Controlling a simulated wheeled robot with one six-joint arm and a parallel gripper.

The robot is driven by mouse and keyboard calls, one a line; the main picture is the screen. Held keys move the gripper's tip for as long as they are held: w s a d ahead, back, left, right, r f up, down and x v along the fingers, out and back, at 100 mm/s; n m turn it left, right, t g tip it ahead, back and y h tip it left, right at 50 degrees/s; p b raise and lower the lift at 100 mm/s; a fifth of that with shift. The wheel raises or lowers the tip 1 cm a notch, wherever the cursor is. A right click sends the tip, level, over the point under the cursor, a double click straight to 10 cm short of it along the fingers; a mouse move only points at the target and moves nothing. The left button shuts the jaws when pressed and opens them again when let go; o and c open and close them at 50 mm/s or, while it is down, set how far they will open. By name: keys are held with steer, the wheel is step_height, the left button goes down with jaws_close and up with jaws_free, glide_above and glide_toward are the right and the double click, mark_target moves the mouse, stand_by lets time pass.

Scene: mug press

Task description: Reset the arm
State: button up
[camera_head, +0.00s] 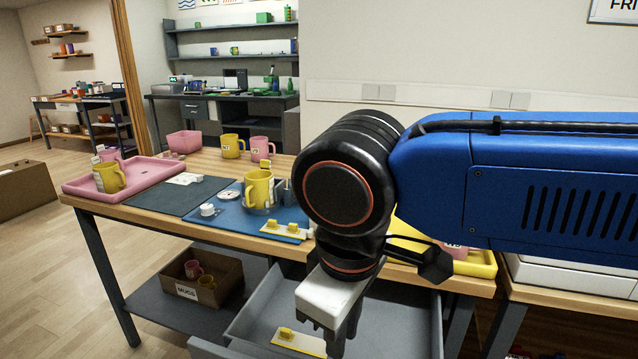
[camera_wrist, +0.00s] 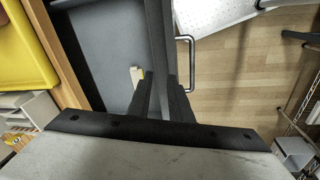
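My gripper (camera_head: 340,345) points down over the front part of the pulled-out grey drawer (camera_head: 262,322). In the wrist view its two dark fingers (camera_wrist: 160,80) stand a little apart with nothing held between them. The drawer's front wall (camera_wrist: 158,30) runs below and behind them, and its metal handle (camera_wrist: 187,62) is just to the right. I cannot tell how far above the wall the fingertips are. My arm reaches in from the right and hides part of the table and drawer.
A pale plate with a yellow block (camera_head: 300,340) lies in the drawer. A yellow mug (camera_head: 259,188) stands on the table's blue mat (camera_head: 232,216). A pink tray (camera_head: 135,180) holds mugs at left; a yellow tray (camera_head: 480,262) is at right. A cardboard box (camera_head: 200,280) sits on the lower shelf.

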steer(key=w+d+f+m+t, duration=0.1)
steer(key=d+f+m, duration=0.2)
steer(key=d, duration=0.5)
steer(key=w+d+f+m+t, duration=0.1)
steer(key=d+f+m, duration=0.3)
steer(key=d, duration=0.5)
steer(key=w+d+f+m+t, duration=0.1)
steer(key=d+f+m, duration=0.3)
steer(key=d, duration=0.5)
steer(key=shift+w+f, duration=0.45)
steer(key=shift+w, duration=0.4)
